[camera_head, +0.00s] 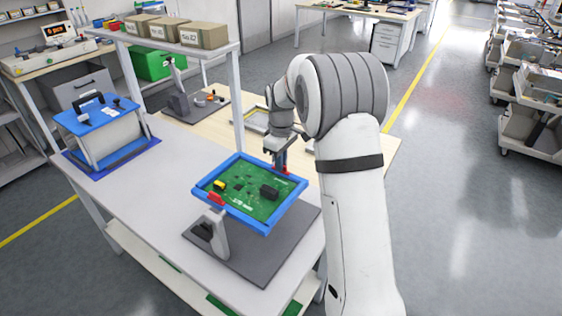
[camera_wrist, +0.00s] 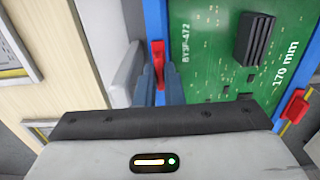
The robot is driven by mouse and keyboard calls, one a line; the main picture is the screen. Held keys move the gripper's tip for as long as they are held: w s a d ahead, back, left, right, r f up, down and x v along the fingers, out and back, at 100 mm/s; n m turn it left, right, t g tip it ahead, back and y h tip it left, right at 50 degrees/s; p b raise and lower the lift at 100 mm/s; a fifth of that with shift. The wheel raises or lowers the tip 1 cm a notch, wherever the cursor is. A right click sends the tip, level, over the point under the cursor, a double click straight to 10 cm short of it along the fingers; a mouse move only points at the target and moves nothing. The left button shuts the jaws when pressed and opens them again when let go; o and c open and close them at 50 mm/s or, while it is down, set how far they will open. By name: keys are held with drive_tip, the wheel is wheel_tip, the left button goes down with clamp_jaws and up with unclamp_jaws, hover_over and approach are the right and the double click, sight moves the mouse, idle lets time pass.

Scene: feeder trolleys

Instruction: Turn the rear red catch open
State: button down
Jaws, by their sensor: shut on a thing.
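A green circuit board (camera_head: 245,190) sits in a blue frame (camera_head: 233,210), held tilted on a grey stand (camera_head: 212,238). The rear red catch (camera_head: 286,171) is on the frame's far edge, with my gripper (camera_head: 280,163) right at it. In the wrist view, my blue-grey fingertips (camera_wrist: 158,78) are close together and shut on the lower part of the rear red catch (camera_wrist: 157,50); its upper part shows beyond them. Its exact turn angle is hard to tell. The other red catch (camera_head: 216,199) is on the frame's near edge; it also shows in the wrist view (camera_wrist: 292,104).
A white shelf post (camera_head: 238,100) stands left of my gripper. Boxes (camera_head: 200,35) sit on the shelf above. A blue-topped fixture (camera_head: 97,115) stands at the left of the table. A grey mat (camera_head: 265,262) lies under the stand.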

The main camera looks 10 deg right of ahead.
drive_tip(key=shift+d, duration=0.1)
idle(0.3)
drive_tip(key=c, duration=1.5)
unclamp_jaws()
drive_tip(key=shift+c, duration=0.2)
drive_tip(key=shift+r, duration=3.95)
